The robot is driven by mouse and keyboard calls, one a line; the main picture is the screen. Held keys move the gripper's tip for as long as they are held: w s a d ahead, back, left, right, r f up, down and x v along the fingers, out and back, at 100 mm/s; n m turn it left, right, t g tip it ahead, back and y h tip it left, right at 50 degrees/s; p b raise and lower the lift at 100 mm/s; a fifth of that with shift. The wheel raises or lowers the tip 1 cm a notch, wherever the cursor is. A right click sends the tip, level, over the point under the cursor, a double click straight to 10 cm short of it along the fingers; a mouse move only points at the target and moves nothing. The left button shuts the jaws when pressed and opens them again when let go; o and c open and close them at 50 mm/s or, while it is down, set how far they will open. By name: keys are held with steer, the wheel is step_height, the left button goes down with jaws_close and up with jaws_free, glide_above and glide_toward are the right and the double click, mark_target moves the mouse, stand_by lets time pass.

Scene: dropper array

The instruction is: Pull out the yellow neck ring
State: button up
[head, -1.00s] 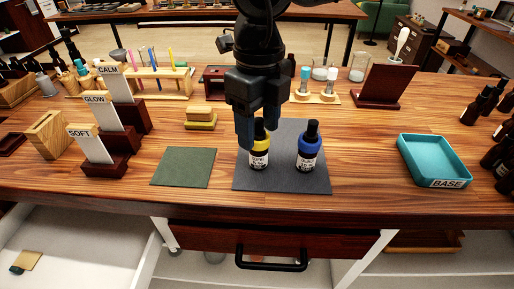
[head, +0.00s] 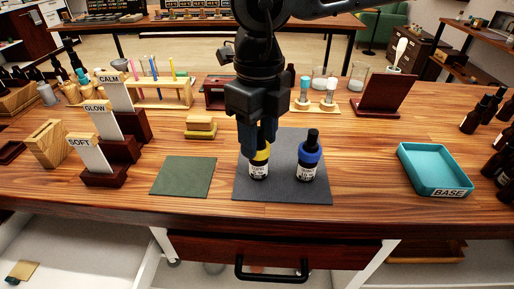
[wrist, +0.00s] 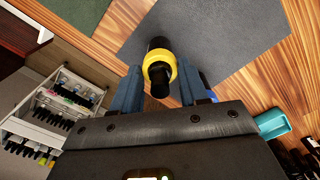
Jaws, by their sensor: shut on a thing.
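The yellow neck ring (wrist: 160,64) sits around the neck of a dark dropper bottle with a white label (head: 259,171). In the wrist view the black dropper top (wrist: 160,82) points toward the camera through the ring. My gripper (wrist: 159,75) has one blue finger on each side of the ring and is shut on it. In the head view the gripper (head: 258,148) comes down from above and its fingers hide much of the ring and the dropper top. The bottle stands upright on the dark grey mat (head: 284,187).
A bottle with a blue ring (head: 308,157) stands close to the right on the same mat. A green mat (head: 184,177) lies empty to the left. A teal tray labelled BASE (head: 433,172) is at the right. Stepped label stands (head: 103,172) are at the left.

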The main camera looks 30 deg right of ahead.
steer(key=shift+c, duration=1.3)
steer(key=shift+r, duration=0.65)
steer(key=shift+r+p, duration=1.65)
steer(key=shift+r, duration=2.5)
